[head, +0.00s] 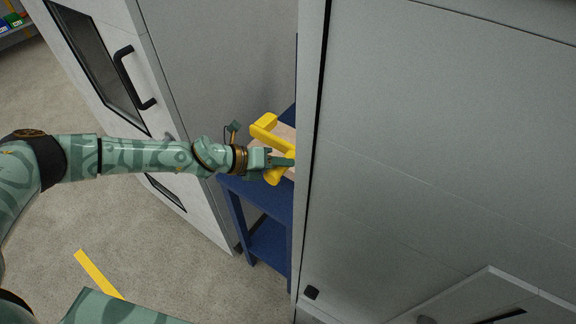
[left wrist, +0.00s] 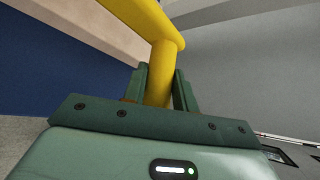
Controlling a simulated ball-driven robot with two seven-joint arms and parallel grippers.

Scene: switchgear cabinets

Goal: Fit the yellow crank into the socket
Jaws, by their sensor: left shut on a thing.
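The yellow crank (head: 264,126) is in my left gripper (head: 284,162), beside the wooden top of a blue table. In the left wrist view the crank (left wrist: 162,65) passes between the two dark green fingers (left wrist: 159,88), which are shut on it. Its bent upper part runs off the top of that view. The grey cabinet on the right hides part of the space beyond the gripper in the head view. I cannot make out the socket in either view. My right gripper is not in view.
A blue table (head: 240,200) stands between a light cabinet with a black handle (head: 134,78) and a large grey cabinet (head: 430,160) on the right. The gap between the cabinets is narrow. Open floor (head: 150,225) with a yellow stripe (head: 97,273) lies at the lower left.

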